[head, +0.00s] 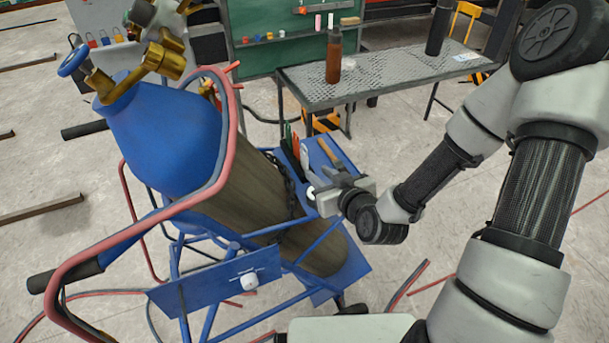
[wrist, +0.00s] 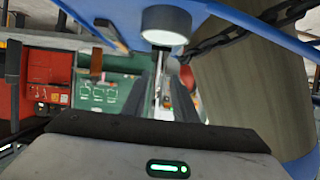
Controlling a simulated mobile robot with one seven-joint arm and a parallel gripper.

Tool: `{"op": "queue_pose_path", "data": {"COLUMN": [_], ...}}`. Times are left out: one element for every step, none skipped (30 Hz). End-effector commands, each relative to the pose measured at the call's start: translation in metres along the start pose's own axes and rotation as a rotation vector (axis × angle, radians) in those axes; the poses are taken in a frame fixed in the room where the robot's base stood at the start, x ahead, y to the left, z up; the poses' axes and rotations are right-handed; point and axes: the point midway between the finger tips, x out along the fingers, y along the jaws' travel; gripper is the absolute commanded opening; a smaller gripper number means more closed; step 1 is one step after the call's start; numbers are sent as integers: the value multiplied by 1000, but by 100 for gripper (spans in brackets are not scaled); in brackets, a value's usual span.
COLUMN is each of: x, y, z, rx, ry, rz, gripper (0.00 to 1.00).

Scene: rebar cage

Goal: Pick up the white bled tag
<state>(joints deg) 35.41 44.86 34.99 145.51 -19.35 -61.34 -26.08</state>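A white tag-like piece (head: 305,157) stands upright in the blue tray (head: 342,152) on the cylinder cart, beside green and red-brown pieces. Any writing on it is too small to read. My gripper (head: 324,181) is at the tray's near side, close to the white piece; contact cannot be told. In the wrist view its two dark fingers (wrist: 162,98) are apart, with a gap between them. A thin pale upright strip (wrist: 158,82) shows in that gap; I cannot tell whether it is the tag, and neither finger clearly touches it.
A blue gas cylinder (head: 165,130) with brass valve and red hose stands left of my gripper. A chain (wrist: 222,40) and a white-faced round part (wrist: 166,27) are close to the fingers. A metal table (head: 400,75) with bottles stands behind.

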Motion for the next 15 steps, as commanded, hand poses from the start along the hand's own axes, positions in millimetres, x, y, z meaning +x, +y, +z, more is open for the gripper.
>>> {"op": "queue_pose_path", "data": {"x": [7, 9, 11, 15, 19, 24, 26, 28, 30, 31, 33, 37, 40, 45, 52], "y": [0, 0, 0, 0, -1, -1, 0, 0, -1, -1, 0, 0, 1, 1, 2], "z": [7, 6, 6, 1, 1, 1, 0, 0, 0, 0, 1, 1, 1, 2, 2], "rx": [-4, -4, -3, 1, 1, 1, 1, 0, 1, 1, 1, 2, 2, 3, 2], "ry": [3, 3, 2, 1, 0, 0, 0, 0, -1, -1, -1, -1, 0, 0, 0], "rz": [2, 2, 1, 0, 0, 0, 0, 0, 0, 0, 0, 0, 1, 1, 1], "gripper": [26, 26, 26, 26, 26, 26, 26, 26, 26, 26, 26, 26, 26, 26, 26]}}
